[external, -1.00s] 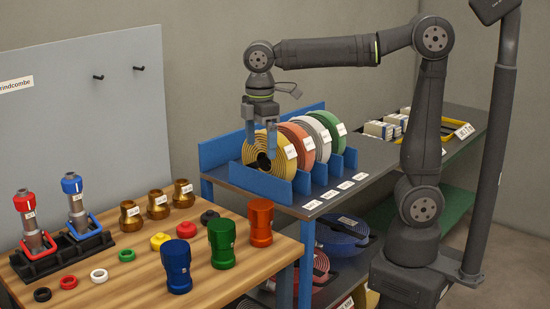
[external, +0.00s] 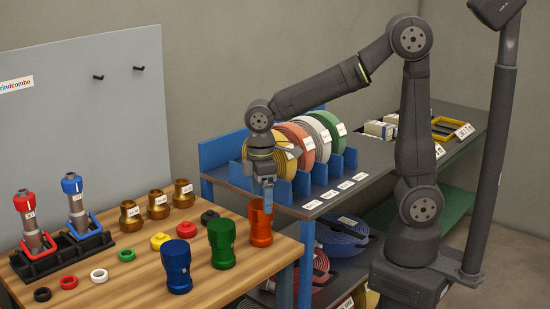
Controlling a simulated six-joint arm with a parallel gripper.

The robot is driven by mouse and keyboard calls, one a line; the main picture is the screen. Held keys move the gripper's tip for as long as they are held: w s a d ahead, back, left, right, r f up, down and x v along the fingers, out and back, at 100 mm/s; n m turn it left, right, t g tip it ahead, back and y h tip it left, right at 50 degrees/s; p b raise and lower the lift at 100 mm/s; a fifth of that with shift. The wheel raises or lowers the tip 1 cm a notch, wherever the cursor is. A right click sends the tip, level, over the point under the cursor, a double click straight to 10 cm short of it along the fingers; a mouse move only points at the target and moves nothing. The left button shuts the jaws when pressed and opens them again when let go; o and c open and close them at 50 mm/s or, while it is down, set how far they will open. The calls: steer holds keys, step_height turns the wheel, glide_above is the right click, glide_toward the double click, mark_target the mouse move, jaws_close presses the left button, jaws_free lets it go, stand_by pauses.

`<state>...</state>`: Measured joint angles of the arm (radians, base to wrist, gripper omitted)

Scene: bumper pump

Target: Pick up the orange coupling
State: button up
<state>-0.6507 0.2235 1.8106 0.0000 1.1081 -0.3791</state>
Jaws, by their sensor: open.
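The orange coupling (external: 261,234) stands upright on the wooden table near its right edge, at the right end of a row with a green coupling (external: 222,250) and a blue coupling (external: 177,268). My gripper (external: 262,200) points down at the top of the orange coupling. Its fingers are open and overlap the coupling's upper part in the picture. The near finger hides part of the coupling's top. I cannot tell whether the fingers touch it.
A blue rack (external: 302,187) of coiled hoses stands just behind my gripper. Brass fittings (external: 157,203), coloured rings (external: 99,275) and a black holder (external: 62,255) with two nozzles are on the table. The front left of the table has some bare wood.

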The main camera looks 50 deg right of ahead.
mark_target(261, 204)
step_height(261, 204, down, 5)
steer(key=shift+a+f, duration=0.1)
steer(key=shift+a, duration=0.05)
steer(key=shift+c, duration=0.4)
steer(key=c, duration=1.2)
